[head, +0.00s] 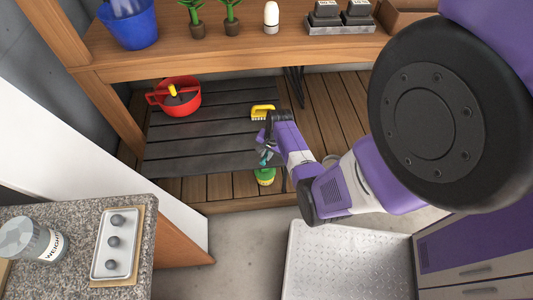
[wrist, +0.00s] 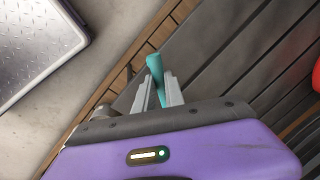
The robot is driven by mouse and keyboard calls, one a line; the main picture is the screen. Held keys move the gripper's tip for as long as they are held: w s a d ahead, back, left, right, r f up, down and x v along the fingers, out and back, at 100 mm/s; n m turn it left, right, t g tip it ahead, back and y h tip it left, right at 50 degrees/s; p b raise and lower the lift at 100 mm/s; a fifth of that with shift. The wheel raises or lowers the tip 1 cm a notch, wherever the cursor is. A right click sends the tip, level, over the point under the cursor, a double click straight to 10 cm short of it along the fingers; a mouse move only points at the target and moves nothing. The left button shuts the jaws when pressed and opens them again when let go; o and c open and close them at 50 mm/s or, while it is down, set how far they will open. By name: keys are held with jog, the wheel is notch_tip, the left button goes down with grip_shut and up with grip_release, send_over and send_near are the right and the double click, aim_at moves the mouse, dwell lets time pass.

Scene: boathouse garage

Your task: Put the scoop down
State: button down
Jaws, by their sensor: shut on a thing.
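My gripper (head: 264,148) is over the front part of the dark slatted shelf (head: 195,140). In the wrist view my gripper (wrist: 158,93) is shut on a teal, rod-like piece (wrist: 155,66), which I take to be the scoop's handle. Its rounded end sticks out past the fingertips. In the head view a small bit of the teal scoop (head: 265,155) shows beside my fingers. The rest of it is hidden, and I cannot tell whether it touches the slats.
A red pot (head: 182,107) with a yellow-handled thing inside stands at the shelf's back left. A yellow brush (head: 262,112) lies just behind my gripper, and a green-and-yellow container (head: 264,177) stands in front. The slats' left middle is clear. A wooden bench (head: 225,50) overhangs the back.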

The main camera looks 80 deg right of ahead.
jog(key=shift+f, duration=0.5)
jog(key=shift+f+b, duration=0.2)
jog(key=shift+b, duration=0.15)
jog(key=shift+f+b, duration=0.4)
jog(key=shift+f, duration=0.15)
jog(key=shift+f, duration=0.3)
jog(key=c, duration=1.3)
grip_release()
jog(key=shift+c, duration=0.5)
jog(key=c, duration=0.3)
jog(key=shift+c, duration=0.2)
